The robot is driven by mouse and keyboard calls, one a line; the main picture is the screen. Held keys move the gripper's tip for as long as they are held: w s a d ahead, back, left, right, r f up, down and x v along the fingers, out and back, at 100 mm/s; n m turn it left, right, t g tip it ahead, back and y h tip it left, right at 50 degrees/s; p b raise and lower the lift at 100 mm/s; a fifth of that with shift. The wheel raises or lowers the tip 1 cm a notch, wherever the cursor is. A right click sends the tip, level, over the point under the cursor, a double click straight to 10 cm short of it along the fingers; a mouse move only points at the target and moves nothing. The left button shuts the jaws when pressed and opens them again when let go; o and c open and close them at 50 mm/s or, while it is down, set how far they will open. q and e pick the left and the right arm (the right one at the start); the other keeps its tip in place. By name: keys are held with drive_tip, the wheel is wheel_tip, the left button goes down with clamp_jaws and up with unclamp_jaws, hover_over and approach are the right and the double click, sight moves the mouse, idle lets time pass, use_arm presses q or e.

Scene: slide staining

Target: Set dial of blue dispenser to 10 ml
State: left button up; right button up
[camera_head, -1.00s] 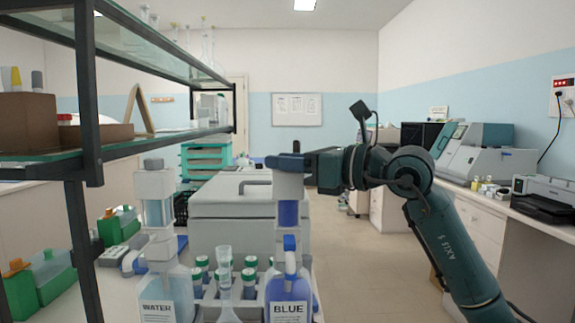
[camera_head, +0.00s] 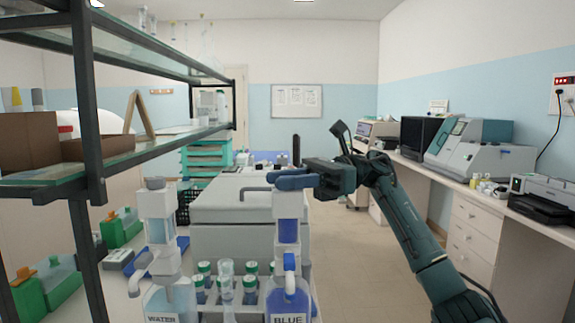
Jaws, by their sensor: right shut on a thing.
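The blue dispenser (camera_head: 288,232) stands upright at the front centre, a clear column with blue liquid above a bottle labelled BLUE (camera_head: 287,303). My right gripper (camera_head: 297,181) reaches in from the right at the top of the column and is shut on the dispenser's top part, where the dial would be. The fingers cover that top, so any dial setting is hidden. My left gripper is not in view.
The WATER dispenser (camera_head: 157,235) stands to the left. Several green-capped bottles (camera_head: 204,268) and a glass cylinder (camera_head: 227,285) stand between the two. A grey box-like machine (camera_head: 232,210) is behind, and a glass shelf (camera_head: 130,150) overhangs the left.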

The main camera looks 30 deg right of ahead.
drive_tip(key=n+g+p, duration=0.1)
drive_tip(key=n+g, duration=0.1)
drive_tip(key=g, duration=0.1)
drive_tip(key=shift+r+g+p, duration=0.15)
drive_tip(key=shift+g+p, duration=0.15)
drive_tip(key=shift+g, duration=0.1)
drive_tip(key=shift+n+g+p, duration=0.3)
drive_tip(key=shift+n+g, duration=0.5)
drive_tip(key=shift+g, duration=0.2)
drive_tip(key=shift+n+g, duration=0.3)
drive_tip(key=shift+g, duration=0.1)
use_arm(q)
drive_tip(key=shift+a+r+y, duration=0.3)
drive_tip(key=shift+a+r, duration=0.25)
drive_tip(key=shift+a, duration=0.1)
use_arm(e)
drive_tip(key=shift+f, duration=0.2)
drive_tip(key=shift+g, duration=0.3)
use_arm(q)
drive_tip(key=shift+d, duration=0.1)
use_arm(e)
drive_tip(key=o, duration=1)
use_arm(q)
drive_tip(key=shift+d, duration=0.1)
